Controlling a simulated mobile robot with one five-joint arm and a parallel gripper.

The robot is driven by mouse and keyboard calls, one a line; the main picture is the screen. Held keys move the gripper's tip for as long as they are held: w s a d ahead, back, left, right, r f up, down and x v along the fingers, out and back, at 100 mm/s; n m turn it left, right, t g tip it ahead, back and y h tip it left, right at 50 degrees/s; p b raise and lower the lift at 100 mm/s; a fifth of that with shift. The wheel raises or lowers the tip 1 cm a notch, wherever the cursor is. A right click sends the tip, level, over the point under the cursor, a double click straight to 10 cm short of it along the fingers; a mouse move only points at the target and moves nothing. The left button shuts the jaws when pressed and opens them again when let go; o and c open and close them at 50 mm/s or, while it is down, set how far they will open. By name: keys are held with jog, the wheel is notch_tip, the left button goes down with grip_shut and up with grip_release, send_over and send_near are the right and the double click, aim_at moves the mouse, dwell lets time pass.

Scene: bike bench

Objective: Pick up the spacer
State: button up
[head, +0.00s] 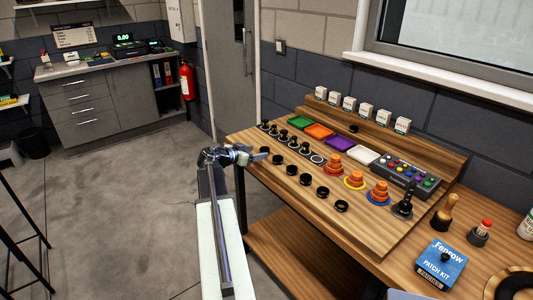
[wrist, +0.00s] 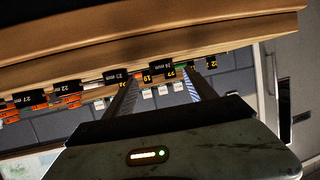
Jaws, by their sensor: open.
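Several black ring-shaped spacers stand in a slanting row along the front of the wooden bench, among them a near one (head: 341,205) and a middle one (head: 306,179). In the wrist view, which looks upside down, black pieces carry size labels, such as one reading 24 mm (wrist: 162,67) and one that seems to read 22 mm (wrist: 67,87). Which one the task means I cannot tell. My gripper (head: 252,156) is at the bench's left edge, beside the far end of the row. Its fingers (wrist: 157,82) are apart and empty, with the 24 mm piece showing beyond, between them.
Behind the row stand black pegs (head: 296,147), stacked orange rings (head: 333,164) and coloured trays (head: 319,131). A button box (head: 405,176) and a patch kit (head: 441,264) are to the right. Small white boxes (head: 361,108) line the rear ledge.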

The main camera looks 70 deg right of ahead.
aim_at(262, 150)
jog(key=b+x, duration=0.1)
jog(key=x, duration=0.4)
jog(key=shift+d, duration=0.2)
grip_shut()
jog(key=shift+r, duration=0.1)
